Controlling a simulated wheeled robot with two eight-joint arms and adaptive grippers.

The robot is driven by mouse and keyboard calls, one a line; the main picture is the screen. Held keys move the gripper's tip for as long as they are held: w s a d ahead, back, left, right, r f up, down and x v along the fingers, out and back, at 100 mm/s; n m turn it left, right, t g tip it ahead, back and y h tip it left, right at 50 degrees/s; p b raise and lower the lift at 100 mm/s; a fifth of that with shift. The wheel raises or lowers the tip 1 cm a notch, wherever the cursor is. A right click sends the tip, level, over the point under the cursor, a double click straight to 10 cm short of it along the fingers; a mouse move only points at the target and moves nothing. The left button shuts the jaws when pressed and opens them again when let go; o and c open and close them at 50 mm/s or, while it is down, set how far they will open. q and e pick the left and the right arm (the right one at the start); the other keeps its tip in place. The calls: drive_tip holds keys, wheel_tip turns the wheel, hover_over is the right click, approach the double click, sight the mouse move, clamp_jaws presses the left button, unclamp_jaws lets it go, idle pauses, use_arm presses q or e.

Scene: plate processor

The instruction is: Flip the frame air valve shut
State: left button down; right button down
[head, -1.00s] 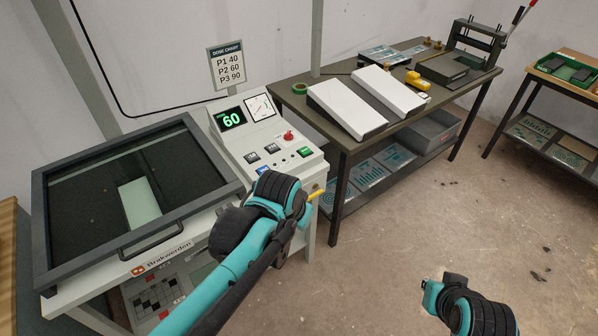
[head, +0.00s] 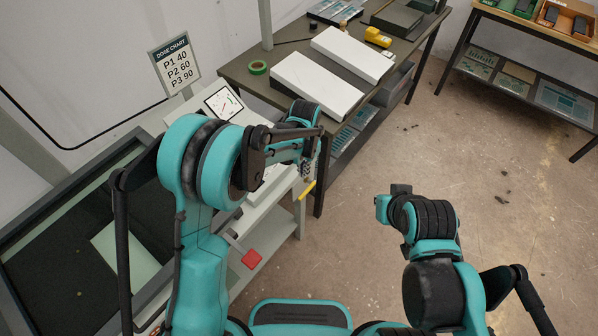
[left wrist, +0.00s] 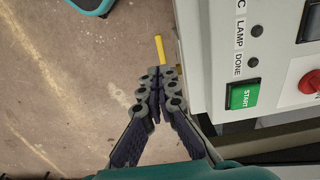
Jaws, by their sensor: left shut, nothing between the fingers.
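The yellow air valve lever (head: 307,189) sticks out from the side of the plate machine, low at its right end. In the left wrist view the lever (left wrist: 159,48) lies beside the white control panel (left wrist: 215,60), just beyond my fingertips. My left gripper (head: 308,170) is shut and empty, right by the lever; its fingertips also show in the left wrist view (left wrist: 158,75). I cannot tell if they touch the lever. The valve's body is hidden. My right gripper (head: 384,207) hangs over open floor, away from the machine; its fingers are not clear.
The green start button (left wrist: 243,95) and a red knob (left wrist: 310,82) are close to my left gripper. A dark table (head: 250,85) with two white sloped boxes stands behind. The dose chart (head: 174,65) stands above the machine.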

sight(303, 194)
use_arm(q)
wheel_tip(303, 194, down, 12)
drive_tip(key=b, duration=0.3)
drive_tip(key=shift+f, duration=0.1)
drive_tip(key=shift+w, duration=0.1)
